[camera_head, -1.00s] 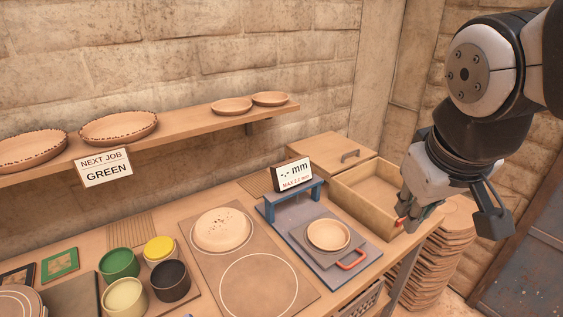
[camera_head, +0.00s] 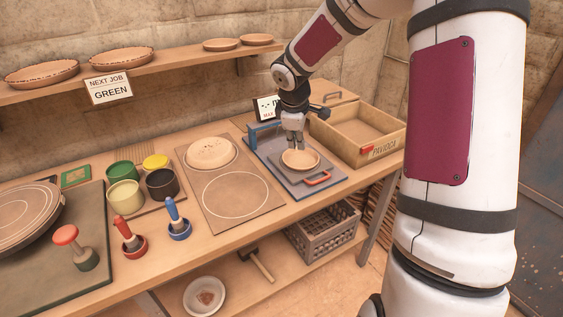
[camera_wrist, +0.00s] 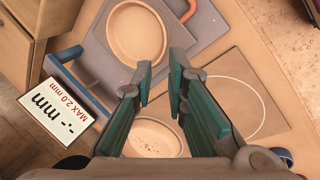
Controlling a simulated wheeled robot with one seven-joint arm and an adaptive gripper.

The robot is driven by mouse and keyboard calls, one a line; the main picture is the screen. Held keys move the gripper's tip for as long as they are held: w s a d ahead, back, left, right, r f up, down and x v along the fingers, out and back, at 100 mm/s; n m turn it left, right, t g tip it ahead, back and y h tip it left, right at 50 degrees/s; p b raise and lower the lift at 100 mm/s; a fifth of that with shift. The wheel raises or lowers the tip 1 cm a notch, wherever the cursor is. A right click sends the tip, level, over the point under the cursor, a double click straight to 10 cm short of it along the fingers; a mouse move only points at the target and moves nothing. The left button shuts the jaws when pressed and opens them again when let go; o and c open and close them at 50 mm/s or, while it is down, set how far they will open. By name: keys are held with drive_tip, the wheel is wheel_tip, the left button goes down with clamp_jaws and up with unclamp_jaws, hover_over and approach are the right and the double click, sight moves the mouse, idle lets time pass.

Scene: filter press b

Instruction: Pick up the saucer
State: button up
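The saucer, a small round tan clay dish (camera_head: 300,160), lies on the grey plate of the gauge stand (camera_head: 334,183). In the wrist view the saucer (camera_wrist: 137,36) is at the top, left of centre, with its rim in clear sight. My gripper (camera_head: 293,147) is over the back part of the saucer in the head view, pointing down. In the wrist view my gripper (camera_wrist: 160,82) is open, its two teal fingers apart with nothing between them. The fingertips show just below the saucer's rim there. I cannot tell the exact height gap.
A blue bridge (camera_head: 262,130) and a "MAX 2.0 mm" sign (camera_wrist: 60,110) stand behind the saucer. A red handle (camera_head: 318,179) is in front. An open wooden box (camera_head: 385,147) is to the right. A domed clay piece (camera_head: 210,152) and paint pots (camera_head: 124,194) are to the left.

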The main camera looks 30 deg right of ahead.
approach(298, 173)
drive_tip(key=shift+w+d+b, duration=0.45)
drive_tip(key=shift+w, duration=0.15)
drive_tip(key=shift+s+x, duration=0.1)
drive_tip(key=shift+x, duration=1.5)
drive_tip(key=shift+s+x, duration=0.15)
drive_tip(key=shift+x, duration=1.45)
drive_tip(key=shift+c, duration=0.6)
clamp_jaws()
